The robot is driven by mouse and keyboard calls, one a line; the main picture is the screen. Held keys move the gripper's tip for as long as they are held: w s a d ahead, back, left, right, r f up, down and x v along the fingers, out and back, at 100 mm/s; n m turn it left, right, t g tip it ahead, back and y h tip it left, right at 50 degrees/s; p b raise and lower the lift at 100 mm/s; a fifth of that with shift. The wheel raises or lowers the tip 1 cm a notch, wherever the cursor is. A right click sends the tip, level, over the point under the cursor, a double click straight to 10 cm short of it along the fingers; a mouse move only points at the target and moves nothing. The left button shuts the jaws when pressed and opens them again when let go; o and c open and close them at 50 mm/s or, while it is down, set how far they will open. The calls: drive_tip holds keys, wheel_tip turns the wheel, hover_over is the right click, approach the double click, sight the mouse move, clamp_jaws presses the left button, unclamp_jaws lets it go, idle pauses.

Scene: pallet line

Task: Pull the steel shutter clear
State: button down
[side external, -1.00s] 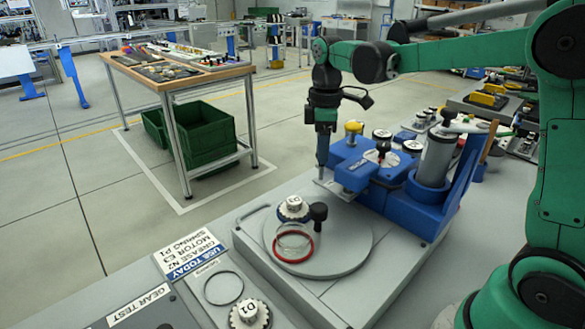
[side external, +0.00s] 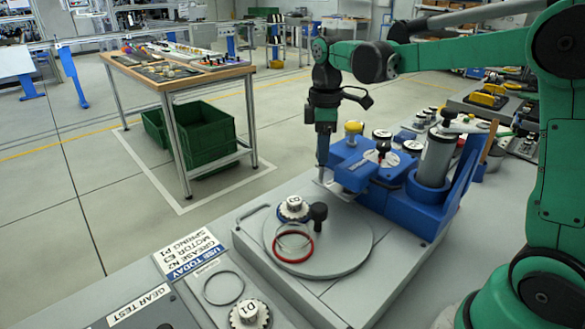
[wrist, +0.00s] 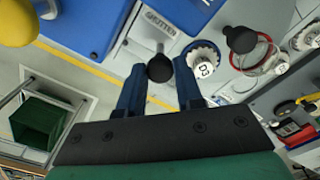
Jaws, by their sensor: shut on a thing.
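The steel shutter (wrist: 152,27) is a flat pale metal plate marked SHUTTER, with a dark round knob (wrist: 160,68). My gripper (wrist: 160,70) is shut on this knob, with one blue finger on each side in the wrist view. In the side view my gripper (side external: 323,164) points straight down at the outer end of the shutter (side external: 334,186). The plate sticks out from the blue fixture (side external: 353,176) above the grey round table. The knob is hidden behind the fingers in the side view.
The round table (side external: 345,255) carries a white gear (side external: 294,208), a black knob (side external: 319,213) and a red-based ring (side external: 294,257) close by. A grey cylinder (side external: 437,157) stands on the fixture. Open floor lies left of the fixture, before the wooden bench (side external: 185,80).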

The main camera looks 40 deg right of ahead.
drive_tip(key=w, duration=0.5)
drive_tip(key=shift+w, duration=0.25)
drive_tip(key=c, duration=0.6)
unclamp_jaws()
wheel_tip(320, 180, up, 6)
drive_tip(key=shift+f, duration=0.2)
